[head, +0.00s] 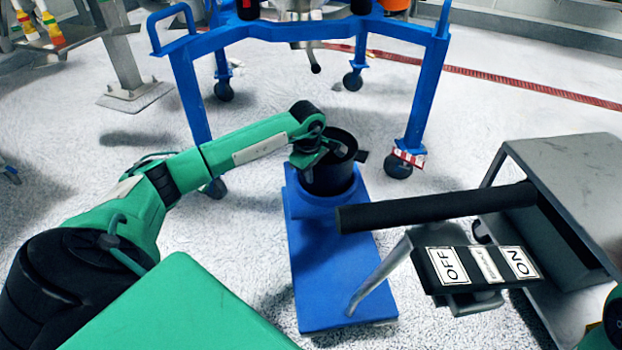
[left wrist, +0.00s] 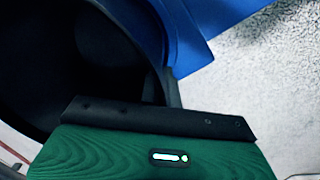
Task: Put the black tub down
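The black tub (head: 328,180) is round and open-topped. It stands upright at the far end of the blue stand (head: 328,290), over a round blue collar; I cannot tell if its base touches. A small black tab sticks out on its right side. My left gripper (head: 322,150) is at the tub's upper left rim. In the left wrist view, the tub's dark inside (left wrist: 75,50) fills the left, and a black gripper edge (left wrist: 160,118) crosses its rim. The fingertips are hidden, so their closure is unclear. My right gripper is not in view.
A blue wheeled frame (head: 428,85) stands behind the tub. A thick black bar (head: 430,207) reaches in from the right, above the blue stand. An OFF/ON switch panel (head: 475,268) and a grey metal table (head: 575,165) are on the right. Floor left of the stand is clear.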

